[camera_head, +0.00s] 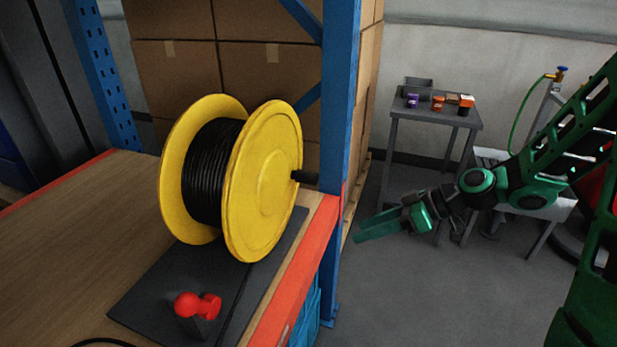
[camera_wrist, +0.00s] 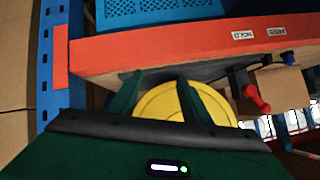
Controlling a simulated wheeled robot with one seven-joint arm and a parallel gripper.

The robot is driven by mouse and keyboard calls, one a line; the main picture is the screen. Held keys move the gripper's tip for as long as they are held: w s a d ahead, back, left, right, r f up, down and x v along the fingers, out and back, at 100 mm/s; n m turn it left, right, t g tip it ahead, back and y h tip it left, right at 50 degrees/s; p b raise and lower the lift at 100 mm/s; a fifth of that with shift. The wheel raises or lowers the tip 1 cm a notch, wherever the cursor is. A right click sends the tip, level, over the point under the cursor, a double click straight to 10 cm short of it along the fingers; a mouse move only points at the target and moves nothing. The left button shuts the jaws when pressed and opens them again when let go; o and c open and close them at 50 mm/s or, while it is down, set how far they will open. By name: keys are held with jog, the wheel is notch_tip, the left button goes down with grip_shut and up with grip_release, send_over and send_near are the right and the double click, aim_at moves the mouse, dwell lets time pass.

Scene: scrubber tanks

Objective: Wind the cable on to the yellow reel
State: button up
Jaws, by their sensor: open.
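The yellow reel (camera_head: 265,185) stands upright on a dark base plate (camera_head: 160,295) on the shelf. Black cable (camera_head: 208,172) is wound around its core between the two flanges. A short black handle (camera_head: 304,177) sticks out from the right flange. A bit of black cable (camera_head: 100,342) lies on the board at the bottom edge. My gripper (camera_head: 362,232) is open and empty, out over the floor to the right of the shelf, apart from the reel. In the wrist view the yellow reel (camera_wrist: 160,103) shows between and behind my spread fingers (camera_wrist: 157,97), partly hidden by them.
A red knobbed part (camera_head: 197,304) stands on the plate's front. The orange beam (camera_head: 300,270) and blue post (camera_head: 338,120) lie between my gripper and the reel. A grey table (camera_head: 430,110) with small jars stands behind. The floor below my gripper is clear.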

jog(key=w+a+r+n+t+y, duration=0.1)
jog(key=w+a+r+y, duration=0.2)
jog(key=a, duration=0.1)
jog(key=t+y, duration=0.3)
send_near(318, 179)
jog(key=a, duration=0.2)
jog(key=x, duration=1)
jog(key=shift+w+a+r, duration=0.2)
jog(key=shift+w+a, duration=0.1)
jog(key=shift+w, duration=0.1)
jog(key=shift+d, duration=0.1)
grip_shut()
